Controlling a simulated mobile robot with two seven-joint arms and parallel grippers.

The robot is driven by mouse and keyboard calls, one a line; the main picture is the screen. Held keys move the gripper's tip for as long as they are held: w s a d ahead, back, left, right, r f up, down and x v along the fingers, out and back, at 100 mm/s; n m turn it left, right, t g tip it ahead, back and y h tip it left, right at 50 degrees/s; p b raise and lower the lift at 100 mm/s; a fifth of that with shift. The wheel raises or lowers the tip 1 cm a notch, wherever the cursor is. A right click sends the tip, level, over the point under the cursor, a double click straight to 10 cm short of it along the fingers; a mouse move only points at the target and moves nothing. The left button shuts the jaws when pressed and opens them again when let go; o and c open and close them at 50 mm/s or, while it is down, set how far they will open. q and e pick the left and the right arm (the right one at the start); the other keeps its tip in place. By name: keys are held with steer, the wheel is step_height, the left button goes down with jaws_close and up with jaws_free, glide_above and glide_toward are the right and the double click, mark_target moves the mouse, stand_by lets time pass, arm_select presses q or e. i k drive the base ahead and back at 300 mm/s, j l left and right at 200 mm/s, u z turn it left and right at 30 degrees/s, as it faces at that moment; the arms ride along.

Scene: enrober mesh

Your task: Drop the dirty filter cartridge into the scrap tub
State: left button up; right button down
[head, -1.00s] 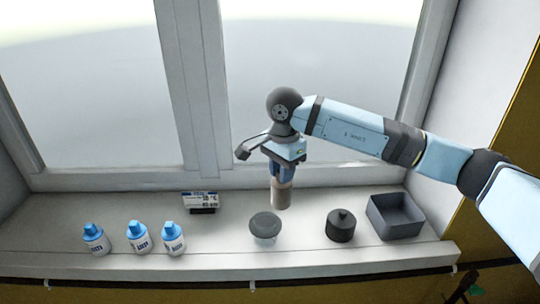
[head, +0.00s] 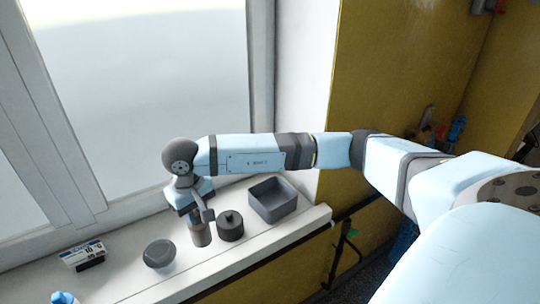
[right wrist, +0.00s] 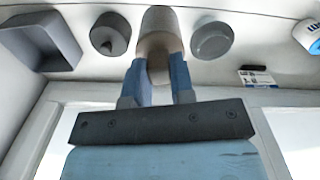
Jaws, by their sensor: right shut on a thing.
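My right gripper (head: 196,214) is shut on the dirty filter cartridge (head: 200,236), a tan and grey cylinder hanging upright below the fingers, seemingly above the sill. In the right wrist view the cartridge (right wrist: 158,30) sits between the two blue fingers of the gripper (right wrist: 158,72). The scrap tub (head: 288,208) is a grey, open, square box, right of the gripper in the head view. It also shows at the left in the right wrist view (right wrist: 62,36). Its floor looks empty in the head view. My left gripper is not in view.
A dark knobbed cap (head: 230,229) stands between cartridge and tub. A grey round-topped vessel (head: 159,254) is left of the cartridge. A small sign (head: 83,254) and a blue-capped bottle (head: 62,297) are further left. The window is behind; the sill's front edge is near.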

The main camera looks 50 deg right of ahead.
mark_target(276, 205)
steer(key=z, duration=1.05)
